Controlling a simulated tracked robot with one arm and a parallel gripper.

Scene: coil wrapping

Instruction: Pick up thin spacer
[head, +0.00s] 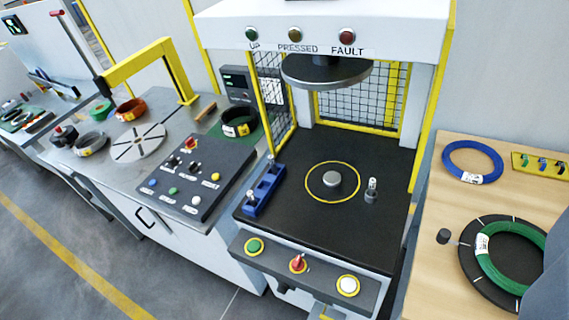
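I cannot single out a thin spacer with certainty. A blue rack (263,187) with small pale pieces in it lies along the left edge of the black press bed (325,233). A round metal disc (332,179) sits inside a yellow ring on the bed. A small dark and silver post (371,191) stands right of the ring. The press's round upper plate (327,72) hangs above the bed, with a clear gap. My gripper is not visible in this view.
A wooden table (425,203) at right carries a blue coil (473,161), a green coil (512,257) on a black disc and a yellow holder (540,163). At left, a metal bench has a button panel (190,178), a yellow arch (150,60) and several coils. A grey-blue shape blocks the lower right corner.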

